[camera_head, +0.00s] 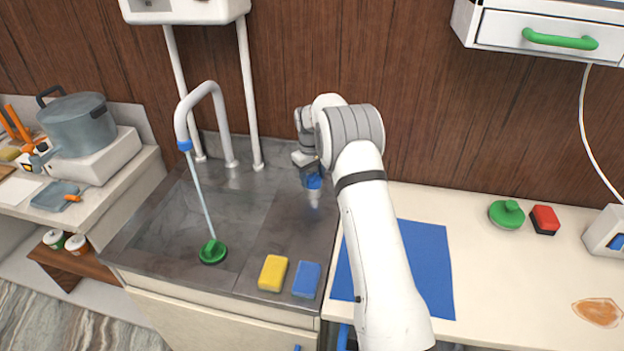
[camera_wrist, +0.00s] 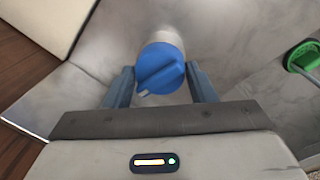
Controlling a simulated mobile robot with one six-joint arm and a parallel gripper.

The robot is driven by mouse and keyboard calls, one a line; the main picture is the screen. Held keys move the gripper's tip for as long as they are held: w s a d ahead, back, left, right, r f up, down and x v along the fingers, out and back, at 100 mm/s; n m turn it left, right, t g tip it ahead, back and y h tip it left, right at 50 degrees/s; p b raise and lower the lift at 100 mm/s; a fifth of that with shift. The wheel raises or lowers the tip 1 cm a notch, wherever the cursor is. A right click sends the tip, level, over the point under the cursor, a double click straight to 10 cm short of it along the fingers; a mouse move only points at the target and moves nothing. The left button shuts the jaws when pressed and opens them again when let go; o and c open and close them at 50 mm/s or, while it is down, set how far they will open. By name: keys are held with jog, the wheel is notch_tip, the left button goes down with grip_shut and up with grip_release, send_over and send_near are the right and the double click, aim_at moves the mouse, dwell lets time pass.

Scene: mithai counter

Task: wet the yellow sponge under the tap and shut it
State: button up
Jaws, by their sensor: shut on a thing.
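The yellow sponge (camera_head: 273,273) lies on the counter at the sink's front right, beside a blue sponge (camera_head: 306,280). The curved tap (camera_head: 207,95) stands behind the basin, and a thin stream of water (camera_head: 201,190) runs from its blue-tipped spout. A blue round knob (camera_wrist: 160,69) with a raised ridge and a white pointer sits between my fingers in the wrist view. My gripper (camera_wrist: 162,82) is shut on this knob. In the head view my gripper (camera_head: 312,172) is at the sink's back right, and my arm partly hides it and the knob.
A green round thing (camera_head: 213,252) sits at the front of the basin (camera_head: 165,235), where the stream falls. A blue mat (camera_head: 430,270) lies on the right counter, with a green-handled lid (camera_head: 507,214) and a red block (camera_head: 544,219) farther right. A grey pot (camera_head: 78,122) stands at left.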

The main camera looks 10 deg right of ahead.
jog(key=shift+m, duration=0.8)
jog(key=o, duration=0.9)
jog(key=shift+o, duration=0.2)
jog(key=r, duration=0.2)
jog(key=r+b, duration=0.1)
jog(key=r, duration=0.2)
jog(key=r+b, duration=0.1)
jog(key=r, duration=0.1)
jog(key=shift+a+r, duration=0.25)
jog(key=shift+r, duration=0.15)
